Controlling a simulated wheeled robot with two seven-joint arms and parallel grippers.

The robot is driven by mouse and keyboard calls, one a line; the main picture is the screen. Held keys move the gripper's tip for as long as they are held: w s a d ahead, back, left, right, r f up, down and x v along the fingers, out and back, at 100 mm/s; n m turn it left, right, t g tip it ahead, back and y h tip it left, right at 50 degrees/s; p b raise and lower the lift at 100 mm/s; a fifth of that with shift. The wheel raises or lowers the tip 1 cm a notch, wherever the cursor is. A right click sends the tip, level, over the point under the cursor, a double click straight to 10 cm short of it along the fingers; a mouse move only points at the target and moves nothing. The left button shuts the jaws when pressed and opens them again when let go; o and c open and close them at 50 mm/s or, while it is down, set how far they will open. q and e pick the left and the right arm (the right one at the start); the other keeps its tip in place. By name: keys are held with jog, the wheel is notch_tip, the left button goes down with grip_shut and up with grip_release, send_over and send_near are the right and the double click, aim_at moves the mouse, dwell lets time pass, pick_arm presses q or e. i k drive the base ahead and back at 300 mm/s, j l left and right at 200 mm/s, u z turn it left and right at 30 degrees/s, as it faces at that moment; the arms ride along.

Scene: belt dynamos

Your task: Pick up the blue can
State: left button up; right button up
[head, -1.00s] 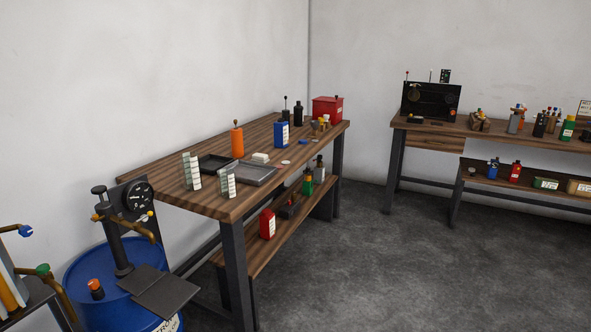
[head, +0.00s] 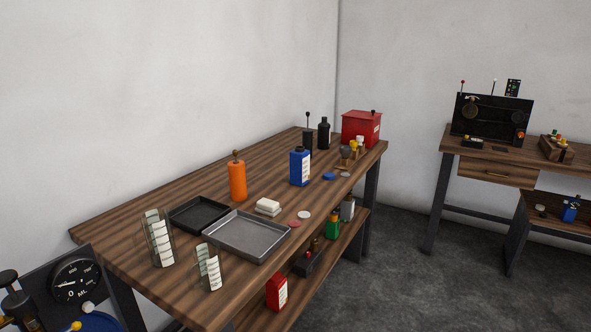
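A blue can (head: 299,168) with a white label and a dark cap stands upright on the wooden workbench (head: 190,190), right of an orange bottle. Another small blue container (head: 571,210) with a pale label sits on the lower shelf of the far right bench. Neither of my grippers is in view.
On the workbench are an orange bottle (head: 237,181), a black tray (head: 199,214), a metal tray (head: 247,236), white blocks (head: 268,206), two labelled glass cylinders (head: 158,238), a black bottle (head: 323,134) and a red box (head: 361,128). Open floor (head: 400,265) lies right of the bench.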

aim_at(299, 158)
jog(key=i+l+u, duration=0.15)
jog(key=u, duration=0.25)
jog(key=i+l+u, duration=0.15)
jog(key=u, duration=0.25)
jog(key=i+l+u, duration=0.1)
jog(key=l, duration=0.2)
jog(key=i+l+u, duration=0.1)
jog(key=l, duration=0.25)
jog(key=i+l+u, duration=0.1)
jog(key=i+l, duration=0.15)
jog(key=i+l+u, duration=0.1)
jog(key=l, duration=0.35)
jog(key=i+l+u, duration=0.1)
jog(key=l, duration=0.3)
jog(key=i+l+u, duration=0.1)
jog(key=l, duration=0.25)
